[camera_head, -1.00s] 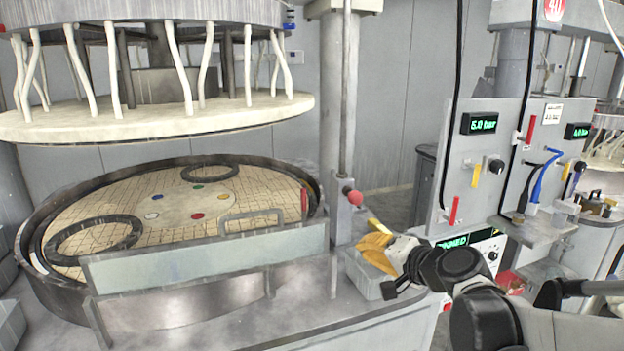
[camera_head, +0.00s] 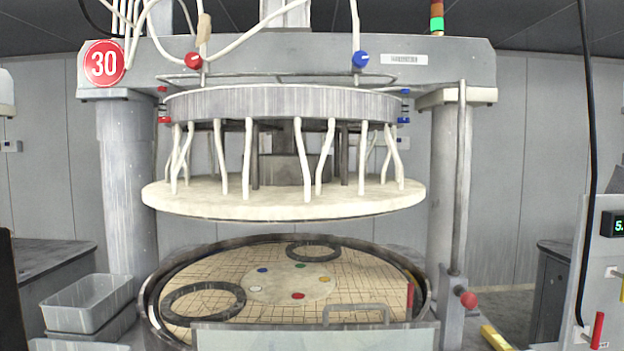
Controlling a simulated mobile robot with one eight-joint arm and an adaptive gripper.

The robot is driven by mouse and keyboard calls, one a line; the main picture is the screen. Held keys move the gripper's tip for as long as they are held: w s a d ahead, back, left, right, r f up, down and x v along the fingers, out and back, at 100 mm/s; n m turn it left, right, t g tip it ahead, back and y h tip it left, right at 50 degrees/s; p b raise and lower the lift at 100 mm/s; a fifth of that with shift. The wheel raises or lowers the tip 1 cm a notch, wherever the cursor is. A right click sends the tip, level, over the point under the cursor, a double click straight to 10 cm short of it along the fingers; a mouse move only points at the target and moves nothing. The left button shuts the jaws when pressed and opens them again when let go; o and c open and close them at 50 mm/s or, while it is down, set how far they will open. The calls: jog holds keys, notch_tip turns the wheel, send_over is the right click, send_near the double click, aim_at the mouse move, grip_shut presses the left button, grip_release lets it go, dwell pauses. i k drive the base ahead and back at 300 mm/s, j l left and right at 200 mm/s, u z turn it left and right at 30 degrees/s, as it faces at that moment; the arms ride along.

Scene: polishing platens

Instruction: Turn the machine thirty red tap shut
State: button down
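The round red sign with 30 (camera_head: 104,63) is on the left end of the machine's grey overhead beam (camera_head: 285,62). A red tap (camera_head: 193,60) sits on the beam's front, right of the sign, below a white hose with a tan wrapping. A blue tap (camera_head: 360,59) sits further right on the same beam. How far the red tap is turned is too small to tell. My gripper is not in view.
The white upper platen (camera_head: 285,205) hangs above the round lower platen (camera_head: 240,270). A red ball knob (camera_head: 468,299) is by the right column. Grey bins (camera_head: 88,303) stand at left. A grey panel with a red lever (camera_head: 597,330) stands at right.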

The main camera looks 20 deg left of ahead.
aim_at(193, 60)
jog(key=u, duration=1.6)
